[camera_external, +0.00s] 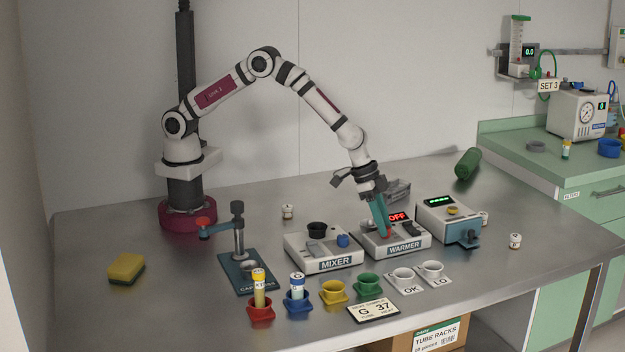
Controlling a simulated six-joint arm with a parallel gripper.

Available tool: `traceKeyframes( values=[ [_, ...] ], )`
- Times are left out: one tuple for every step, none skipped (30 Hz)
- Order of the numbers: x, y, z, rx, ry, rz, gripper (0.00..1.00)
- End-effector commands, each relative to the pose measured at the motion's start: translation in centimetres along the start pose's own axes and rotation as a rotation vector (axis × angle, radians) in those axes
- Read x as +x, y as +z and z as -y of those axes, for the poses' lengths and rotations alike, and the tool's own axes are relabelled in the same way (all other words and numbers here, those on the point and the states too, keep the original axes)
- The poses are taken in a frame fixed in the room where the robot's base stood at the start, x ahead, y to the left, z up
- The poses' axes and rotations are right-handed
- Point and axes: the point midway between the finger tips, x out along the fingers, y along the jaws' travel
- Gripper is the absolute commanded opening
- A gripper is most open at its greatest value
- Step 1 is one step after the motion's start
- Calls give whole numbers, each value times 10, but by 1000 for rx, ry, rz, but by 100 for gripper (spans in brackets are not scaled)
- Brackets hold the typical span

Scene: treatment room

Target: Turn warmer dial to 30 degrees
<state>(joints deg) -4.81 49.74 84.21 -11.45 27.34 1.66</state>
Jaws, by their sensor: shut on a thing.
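The warmer (407,246) is a white box labelled WARMER with a red display (398,217) that reads OFF. It stands on the metal table, right of the mixer. My gripper (385,232) points down at the warmer's top, left of the display. Its teal fingers are shut on a small red dial (388,235), which is mostly hidden by the fingers. The dial's pointer and any scale marks are too small to read.
The mixer (324,250) stands close on the left, and a white device with a green display (440,202) close on the right. Coloured cups, including a green cup (367,285), and a card (373,310) reading "G 37" lie in front. A yellow sponge (126,268) lies far left.

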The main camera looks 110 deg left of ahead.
Motion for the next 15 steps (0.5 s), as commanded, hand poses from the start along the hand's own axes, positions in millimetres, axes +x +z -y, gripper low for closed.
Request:
traceKeyframes(
  values=[
    [0, 0, 1, 3, 0, 0, 0],
    [0, 0, 1, 6, 2, 0, 0],
    [0, 0, 1, 11, 4, 0, 0],
    [0, 0, 1, 17, 7, 1, 0],
    [0, 0, 1, 25, 10, 1, 0],
    [0, 0, 1, 38, 16, 1, 0],
    [0, 0, 1, 50, 21, 1, 0],
    [0, 0, 2, 64, 27, 1, 0],
    [0, 0, 2, 84, 35, 1, 0],
    [0, 0, 2, 101, 43, 1, 0],
    [0, 0, 2, 121, 51, 1, 0],
    [0, 0, 2, 149, 63, 1, 0],
    [0, 0, 2, 171, 72, 1, 0],
    [0, 0, 2, 193, 81, 0, 0],
    [0, 0, 3, 222, 94, 1, 0]
  ],
)
